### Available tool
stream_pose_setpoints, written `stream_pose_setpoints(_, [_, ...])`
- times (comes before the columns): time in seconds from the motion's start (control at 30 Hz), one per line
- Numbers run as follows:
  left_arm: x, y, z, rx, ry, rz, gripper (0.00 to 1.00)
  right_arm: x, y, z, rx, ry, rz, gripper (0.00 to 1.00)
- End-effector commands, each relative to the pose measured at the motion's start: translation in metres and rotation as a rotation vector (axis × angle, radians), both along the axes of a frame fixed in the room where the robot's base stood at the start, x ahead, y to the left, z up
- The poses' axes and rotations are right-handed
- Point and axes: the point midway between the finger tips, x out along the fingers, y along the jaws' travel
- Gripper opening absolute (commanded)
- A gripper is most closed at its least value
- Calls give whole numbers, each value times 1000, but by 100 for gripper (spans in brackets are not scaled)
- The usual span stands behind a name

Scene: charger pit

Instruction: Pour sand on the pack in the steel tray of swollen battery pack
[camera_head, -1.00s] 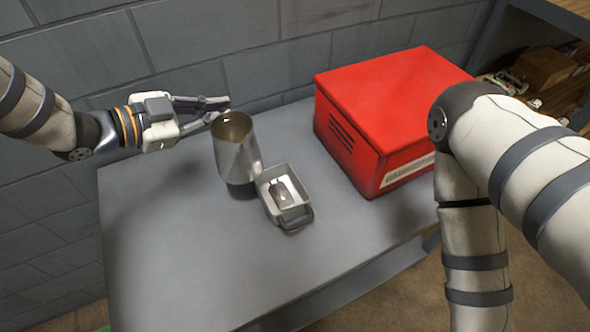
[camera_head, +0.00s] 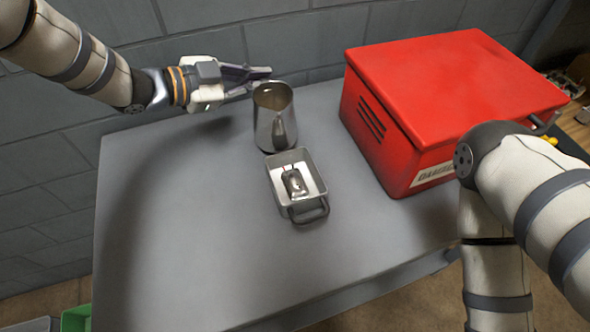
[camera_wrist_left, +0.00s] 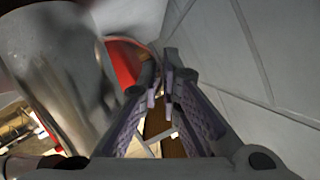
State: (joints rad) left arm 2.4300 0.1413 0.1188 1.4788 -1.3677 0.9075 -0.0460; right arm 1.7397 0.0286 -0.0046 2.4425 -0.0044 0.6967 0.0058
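A tall polished metal pitcher (camera_head: 275,125) stands upright on the grey table. Its inside looks brownish, but I cannot tell its contents clearly. The small steel tray (camera_head: 311,186) sits just in front of it, and the silver battery pack (camera_head: 295,183) lies inside. My left gripper (camera_head: 262,75) is at the back left of the pitcher, near rim height. In the left wrist view the pitcher (camera_wrist_left: 62,75) is to the left, outside the fingers. My right gripper is out of view; only the right arm shows.
A large red box (camera_head: 445,90) stands on the right of the table (camera_head: 190,230). A grey block wall (camera_head: 210,40) runs close behind. The table's left and front are clear. A green bin (camera_head: 77,318) is at the lower left on the floor.

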Motion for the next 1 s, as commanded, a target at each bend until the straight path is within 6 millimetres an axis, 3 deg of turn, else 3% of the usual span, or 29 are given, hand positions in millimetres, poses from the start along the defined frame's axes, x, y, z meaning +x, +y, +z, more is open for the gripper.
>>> stream_pose_setpoints(1.0, [-31, -10, 41, 148, -464, -2, 0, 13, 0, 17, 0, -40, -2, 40])
